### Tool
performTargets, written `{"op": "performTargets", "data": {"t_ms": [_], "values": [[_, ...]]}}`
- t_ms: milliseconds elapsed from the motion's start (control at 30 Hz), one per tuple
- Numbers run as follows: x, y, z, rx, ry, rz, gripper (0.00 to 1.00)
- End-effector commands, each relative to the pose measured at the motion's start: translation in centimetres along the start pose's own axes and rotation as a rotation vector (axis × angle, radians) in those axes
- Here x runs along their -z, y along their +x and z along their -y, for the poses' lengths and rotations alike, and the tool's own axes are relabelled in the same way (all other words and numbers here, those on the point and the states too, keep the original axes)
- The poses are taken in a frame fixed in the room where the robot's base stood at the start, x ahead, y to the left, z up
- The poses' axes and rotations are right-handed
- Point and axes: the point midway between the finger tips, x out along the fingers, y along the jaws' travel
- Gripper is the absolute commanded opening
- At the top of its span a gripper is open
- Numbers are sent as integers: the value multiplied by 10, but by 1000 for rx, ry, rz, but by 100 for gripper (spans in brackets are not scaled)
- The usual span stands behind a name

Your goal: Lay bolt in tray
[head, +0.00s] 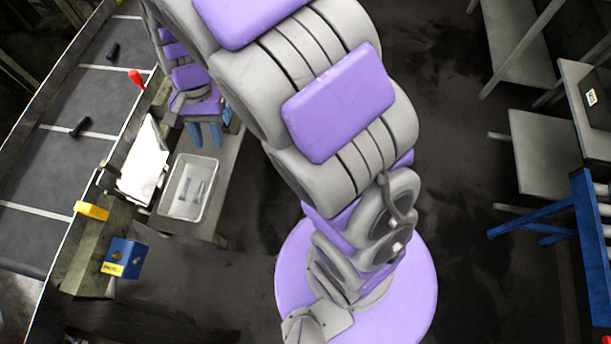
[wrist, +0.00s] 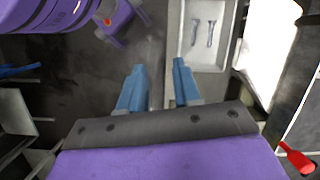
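A white tray (head: 209,181) stands on a grey bench in the head view, left of centre. Two grey bolts (head: 198,190) lie inside it, and they also show in the wrist view (wrist: 210,34). Two dark bolts lie on the conveyor, one near the middle (head: 79,126) and one farther up (head: 113,51). My gripper (head: 206,135) has blue fingers and is above the bench, beyond the tray's far edge in the head view. In the wrist view my gripper (wrist: 157,80) has its fingers apart with nothing visible between them. The tray's (wrist: 177,28) far part is cut off there.
The dark conveyor (head: 60,165) with white cross lines runs along the left. A white sloped panel (head: 142,160) stands between it and the tray. A red handle (head: 136,78), a yellow part (head: 91,210) and a blue box (head: 124,258) are nearby. Shelves and a blue frame stand right.

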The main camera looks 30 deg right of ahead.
Motion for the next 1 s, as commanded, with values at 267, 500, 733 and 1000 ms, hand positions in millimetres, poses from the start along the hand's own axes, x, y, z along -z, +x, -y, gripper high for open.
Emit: {"op": "performTargets", "data": {"t_ms": [267, 500, 733, 1000], "values": [[-51, -36, -85, -34, -152, -56, 33], [-100, -43, -154, -79, -298, -89, 33], [-140, -36, -204, -123, -427, -113, 33], [-155, -29, -223, -147, -482, -117, 33]]}}
